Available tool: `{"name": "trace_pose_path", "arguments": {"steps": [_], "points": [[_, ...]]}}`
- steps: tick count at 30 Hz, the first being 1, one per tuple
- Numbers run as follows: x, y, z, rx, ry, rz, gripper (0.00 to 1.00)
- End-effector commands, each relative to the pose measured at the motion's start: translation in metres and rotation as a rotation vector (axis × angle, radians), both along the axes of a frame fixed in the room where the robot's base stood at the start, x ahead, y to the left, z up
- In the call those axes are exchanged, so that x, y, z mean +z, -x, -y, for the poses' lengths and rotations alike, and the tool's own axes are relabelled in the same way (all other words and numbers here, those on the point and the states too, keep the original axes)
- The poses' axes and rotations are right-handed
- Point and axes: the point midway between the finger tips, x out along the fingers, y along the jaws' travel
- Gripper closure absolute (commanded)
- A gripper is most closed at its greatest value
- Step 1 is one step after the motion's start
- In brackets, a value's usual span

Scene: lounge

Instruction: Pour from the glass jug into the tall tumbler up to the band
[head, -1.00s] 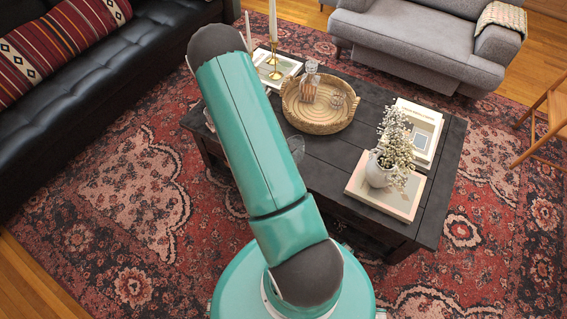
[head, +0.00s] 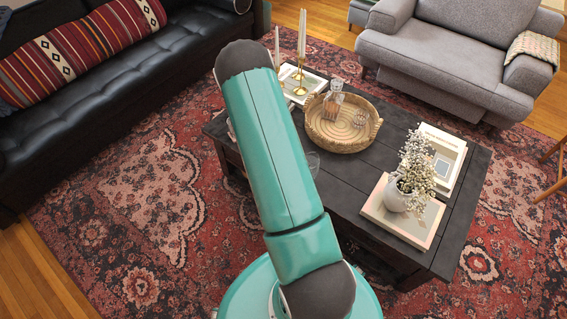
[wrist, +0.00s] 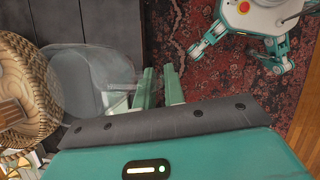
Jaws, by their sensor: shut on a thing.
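The glass jug (wrist: 85,75) is a wide, clear vessel in the wrist view, left of my fingers. In the head view a clear curved edge of glass (head: 313,162), likely the jug, shows beside my arm. My gripper (wrist: 159,88) has two pale green fingers, shut on the jug at its right side; the exact grip is hard to make out. In the head view my arm hides the gripper. I cannot pick out the tall tumbler or its band; my arm covers part of the table. The liquid level in the jug cannot be read.
The dark coffee table (head: 375,172) holds a round woven tray (head: 341,141) with a stoppered decanter (head: 333,100) and a short glass (head: 361,119). Brass candlesticks (head: 300,80) stand behind. A white flower vase (head: 397,197) stands on books at right. A black sofa and grey armchair flank the table.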

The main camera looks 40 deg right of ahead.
Motion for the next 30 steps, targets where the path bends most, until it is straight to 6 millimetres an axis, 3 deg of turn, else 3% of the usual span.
{"name": "trace_pose_path", "arguments": {"steps": [14,24,30], "points": [[-0.007,-0.075,-0.072,-0.095,0.006,0.024,1.00],[-0.009,-0.137,-0.166,-0.201,0.003,0.027,1.00],[-0.007,-0.162,-0.222,-0.262,0.000,0.021,1.00]]}}
